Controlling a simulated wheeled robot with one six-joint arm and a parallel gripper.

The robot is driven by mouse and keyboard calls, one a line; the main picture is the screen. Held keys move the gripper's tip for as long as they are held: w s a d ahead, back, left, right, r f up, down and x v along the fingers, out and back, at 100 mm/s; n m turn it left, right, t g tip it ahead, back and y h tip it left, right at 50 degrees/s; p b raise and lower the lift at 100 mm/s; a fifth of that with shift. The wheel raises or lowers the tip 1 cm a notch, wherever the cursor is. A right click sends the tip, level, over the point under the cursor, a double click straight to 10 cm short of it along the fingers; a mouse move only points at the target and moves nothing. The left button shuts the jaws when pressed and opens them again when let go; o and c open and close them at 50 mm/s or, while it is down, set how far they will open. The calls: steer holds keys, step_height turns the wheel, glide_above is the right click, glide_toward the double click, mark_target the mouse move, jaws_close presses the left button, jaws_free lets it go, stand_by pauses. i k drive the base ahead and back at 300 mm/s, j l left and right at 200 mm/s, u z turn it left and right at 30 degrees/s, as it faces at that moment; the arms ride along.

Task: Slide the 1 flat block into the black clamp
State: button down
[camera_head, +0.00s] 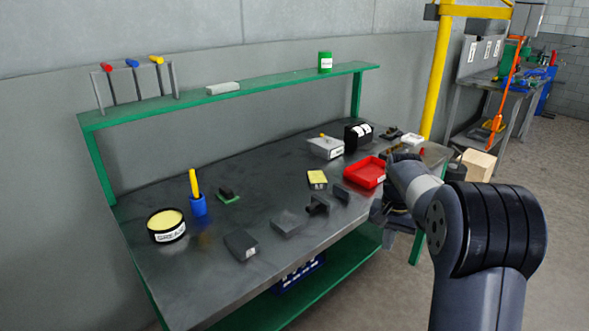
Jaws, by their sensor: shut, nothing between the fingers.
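A dark, black clamp-like piece (317,206) stands on the workbench right of centre, with a thin dark upright plate (342,194) just to its right. A low, flat dark-grey block (287,223) lies to its left. A second dark block (242,245) with a small white label lies further left, nearer the front edge; I cannot tell which is the flat block of the task. My gripper (388,214) is by the right part of the bench's front edge, apart from these pieces and right of the clamp. It is shut and empty, its fingers partly hidden by my arm.
A red tray (365,172), a yellow sponge-like block (317,179), a light box (326,148) and a black box (357,137) stand behind. A blue pen cup (198,206) and a round yellow tin (166,225) stand left. A green shelf (270,87) runs above the bench (200,285).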

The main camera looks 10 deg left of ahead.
mark_target(317, 179)
steer(key=i+l+u, duration=0.15)
steer(key=i+u, duration=0.15)
steer(key=u, duration=0.15)
steer(key=i+l+u, duration=0.25)
steer(key=u, duration=0.2)
steer(key=i+l+u, duration=0.2)
steer(key=l+u, duration=0.25)
steer(key=i+l, duration=0.2)
steer(key=l, duration=0.2)
steer(key=i+l+u, duration=0.1)
steer(key=l, duration=0.25)
steer(key=i+l, duration=0.2)
steer(key=l, duration=0.2)
steer(key=i+l+u, duration=0.1)
steer(key=l, duration=0.3)
steer(key=i+l, duration=0.25)
steer(key=l, duration=0.15)
